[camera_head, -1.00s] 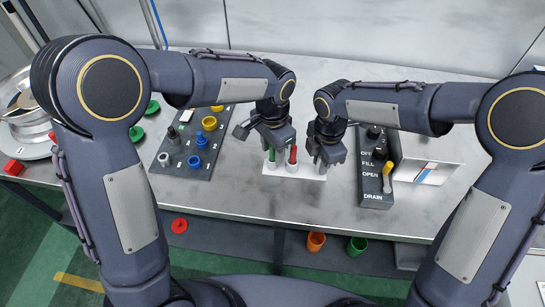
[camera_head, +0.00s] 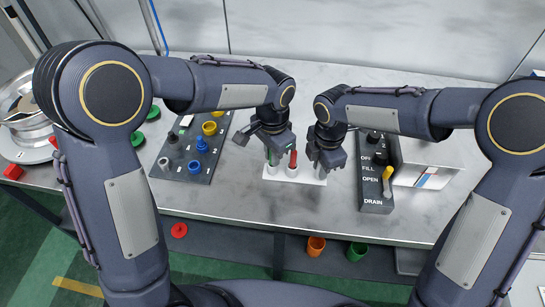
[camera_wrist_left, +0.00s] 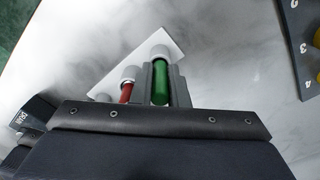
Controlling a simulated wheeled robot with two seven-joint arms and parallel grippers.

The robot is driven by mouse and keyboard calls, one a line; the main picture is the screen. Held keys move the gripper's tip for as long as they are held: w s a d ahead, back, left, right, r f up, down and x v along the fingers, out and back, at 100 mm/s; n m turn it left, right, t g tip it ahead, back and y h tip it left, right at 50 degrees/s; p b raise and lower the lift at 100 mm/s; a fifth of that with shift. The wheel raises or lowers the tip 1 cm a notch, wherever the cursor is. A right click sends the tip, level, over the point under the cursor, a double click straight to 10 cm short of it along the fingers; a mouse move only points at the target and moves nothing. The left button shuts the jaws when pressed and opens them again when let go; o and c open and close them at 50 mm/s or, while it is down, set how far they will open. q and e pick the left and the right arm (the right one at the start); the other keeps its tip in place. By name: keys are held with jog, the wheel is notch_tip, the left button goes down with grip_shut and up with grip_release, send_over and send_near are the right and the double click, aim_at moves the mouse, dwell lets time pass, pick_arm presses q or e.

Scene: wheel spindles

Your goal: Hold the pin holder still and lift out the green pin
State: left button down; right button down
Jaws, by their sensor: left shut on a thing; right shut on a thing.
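The white pin holder (camera_head: 297,176) lies on the table with upright sockets in a row. The green pin (camera_head: 271,157) is at its left; the red pin (camera_head: 292,158) stands beside it. My left gripper (camera_head: 271,151) is shut on the green pin. In the left wrist view the green pin (camera_wrist_left: 160,84) sits between the fingers, its far end at a pale socket (camera_wrist_left: 159,52); whether it has risen is unclear. The red pin (camera_wrist_left: 125,92) shows beside it. My right gripper (camera_head: 324,172) is shut at the holder's right end; its fingertips hide the exact contact.
A dark numbered panel (camera_head: 180,172) with coloured pieces lies left of the holder. A dark lettered box (camera_head: 374,201) with a yellow-handled lever (camera_head: 387,178) stands close to the right gripper. Bare tabletop lies in front of the holder.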

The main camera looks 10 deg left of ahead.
pick_arm(q)
notch_tip(320, 180, up, 10)
jog(key=shift+f, duration=0.15)
pick_arm(e)
jog(key=c, duration=1.2)
grip_release()
jog(key=shift+o, duration=0.2)
notch_tip(320, 180, up, 12)
jog(key=shift+f, duration=0.2)
jog(key=shift+r, duration=0.2)
